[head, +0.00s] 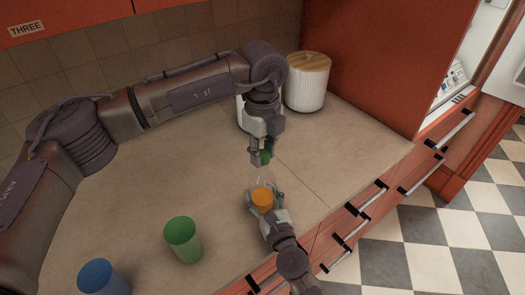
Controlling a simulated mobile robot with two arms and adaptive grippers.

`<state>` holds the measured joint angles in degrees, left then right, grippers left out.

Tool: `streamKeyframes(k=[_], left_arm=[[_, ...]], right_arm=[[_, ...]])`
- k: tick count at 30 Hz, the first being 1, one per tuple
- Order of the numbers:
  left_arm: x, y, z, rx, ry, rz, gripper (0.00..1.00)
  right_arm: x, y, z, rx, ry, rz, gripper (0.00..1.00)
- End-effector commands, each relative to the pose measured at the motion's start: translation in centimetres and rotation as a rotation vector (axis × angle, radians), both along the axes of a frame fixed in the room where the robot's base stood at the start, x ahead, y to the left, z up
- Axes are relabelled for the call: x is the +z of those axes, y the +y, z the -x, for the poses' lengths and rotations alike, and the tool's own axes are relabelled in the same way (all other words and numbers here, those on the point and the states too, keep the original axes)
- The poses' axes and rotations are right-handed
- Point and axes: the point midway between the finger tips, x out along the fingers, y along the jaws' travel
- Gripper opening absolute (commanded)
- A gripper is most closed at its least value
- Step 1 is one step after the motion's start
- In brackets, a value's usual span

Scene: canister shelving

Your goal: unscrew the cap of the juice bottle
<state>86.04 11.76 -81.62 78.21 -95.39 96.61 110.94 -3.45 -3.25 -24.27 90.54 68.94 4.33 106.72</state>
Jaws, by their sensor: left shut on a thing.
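The juice bottle (262,178) stands near the counter's front edge, clear at the top with orange juice low inside. My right gripper (264,199) comes from the front edge, with its fingers on both sides of the bottle's lower part, closed around it. A green cap (266,158) is at the top of the bottle. My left gripper (260,151) reaches down from above and is shut on the cap, hiding part of it. I cannot tell whether the cap still touches the bottle neck.
A green cup (183,240) and a blue cup (103,279) stand at the front left of the counter (140,190). A white ribbed canister with a wooden lid (307,82) stands at the back, near another white object partly behind my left arm. The counter's right side is clear.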

Motion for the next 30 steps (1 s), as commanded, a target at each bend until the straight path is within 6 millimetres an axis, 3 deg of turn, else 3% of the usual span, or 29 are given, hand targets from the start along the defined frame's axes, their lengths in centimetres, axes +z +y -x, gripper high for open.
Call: streamKeyframes(k=[6,15,16,20,30], left_arm=[[-0.01,-0.06,0.03,0.239,0.001,0.002,0.0],[-0.01,-0.06,0.02,0.255,0.001,0.001,0.0],[0.0,-0.06,0.02,0.255,0.0,0.002,0.34],[0.0,-0.06,0.01,0.254,0.0,0.002,0.56],[0.22,-0.04,-0.02,0.254,-0.001,0.001,0.56]], right_arm=[[-0.4,-0.01,0.11,0.001,0.007,0.002,0.0],[-0.39,0.0,0.12,0.002,0.007,0.002,0.0],[-0.39,0.01,0.12,0.002,0.007,0.002,0.0],[-0.38,0.01,0.12,0.002,0.007,0.002,0.0],[-0.37,0.01,0.12,0.002,0.006,0.003,0.0]])
